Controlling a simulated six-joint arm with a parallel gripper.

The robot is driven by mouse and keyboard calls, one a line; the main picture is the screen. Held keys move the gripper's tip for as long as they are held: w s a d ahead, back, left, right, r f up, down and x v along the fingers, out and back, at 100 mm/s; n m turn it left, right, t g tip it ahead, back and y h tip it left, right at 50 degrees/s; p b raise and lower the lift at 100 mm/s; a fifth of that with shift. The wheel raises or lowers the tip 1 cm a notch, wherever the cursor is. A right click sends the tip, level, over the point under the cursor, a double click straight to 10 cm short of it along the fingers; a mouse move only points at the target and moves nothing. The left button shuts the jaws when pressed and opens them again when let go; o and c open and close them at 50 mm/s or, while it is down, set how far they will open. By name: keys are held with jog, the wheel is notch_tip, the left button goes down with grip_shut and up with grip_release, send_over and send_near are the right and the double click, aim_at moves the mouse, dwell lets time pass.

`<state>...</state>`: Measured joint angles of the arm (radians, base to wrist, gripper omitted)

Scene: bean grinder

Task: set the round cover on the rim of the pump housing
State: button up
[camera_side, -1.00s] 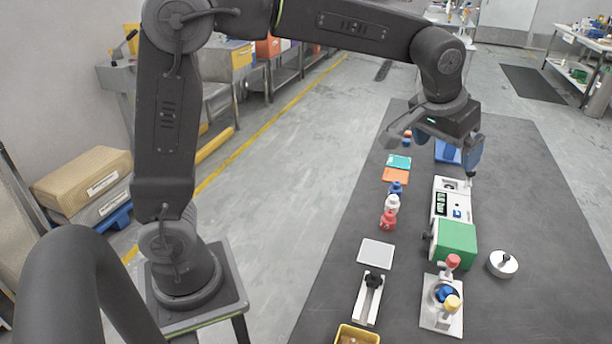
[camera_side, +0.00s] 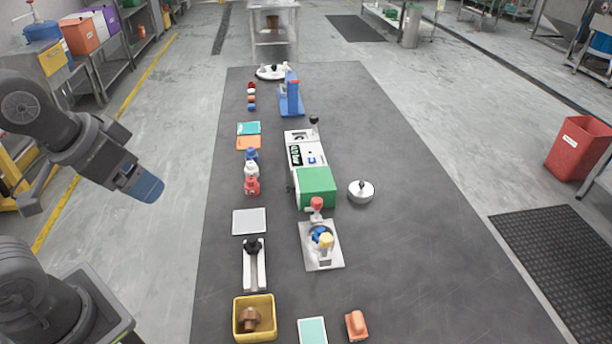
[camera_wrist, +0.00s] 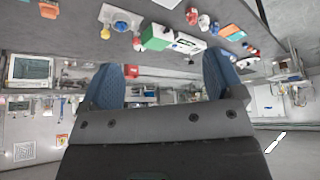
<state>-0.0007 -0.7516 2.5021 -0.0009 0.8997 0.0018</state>
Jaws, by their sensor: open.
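The round cover (camera_side: 361,193) is a silver disc with a black knob, lying flat on the dark mat right of the green block. What looks like the pump housing (camera_side: 322,245) is a pale plate with a blue centre and red and yellow knobs, in front of the green block. It also shows, upside down, at the top of the wrist view (camera_wrist: 122,20). My gripper (camera_side: 148,188) is off the mat to the left, well away from both. In the wrist view its blue fingers (camera_wrist: 163,85) are spread with nothing between them.
A white machine with a green block (camera_side: 317,187) stands mid-mat behind the housing. Left of it are small bottles (camera_side: 252,172), a grey plate (camera_side: 249,221) and a black-knobbed slide (camera_side: 254,265). A yellow bin (camera_side: 255,318) sits in front. The mat's right side is clear.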

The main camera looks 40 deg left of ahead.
jog(key=w+d+r+n+t+h, duration=0.1)
jog(key=w+d+r+n+h, duration=0.15)
jog(key=w, duration=0.25)
jog(key=w+d+r+n+t+h, duration=0.1)
jog(key=w+d+r+n, duration=0.15)
jog(key=w+d, duration=0.2)
jog(key=n+t+y, duration=0.1)
jog(key=n+y, duration=0.5)
jog(key=n, duration=2.8)
send_over(362, 184)
jog(key=s+d, duration=0.2)
jog(key=s, duration=0.6)
notch_tip(362, 184, down, 21)
jog(key=x, duration=0.7)
jog(key=shift+w+f, duration=0.1)
jog(key=shift+f, duration=0.4)
jog(key=shift+x, duration=2.9)
jog(key=shift+d+f, duration=0.1)
jog(key=shift+f, duration=0.05)
jog(key=shift+c, duration=0.5)
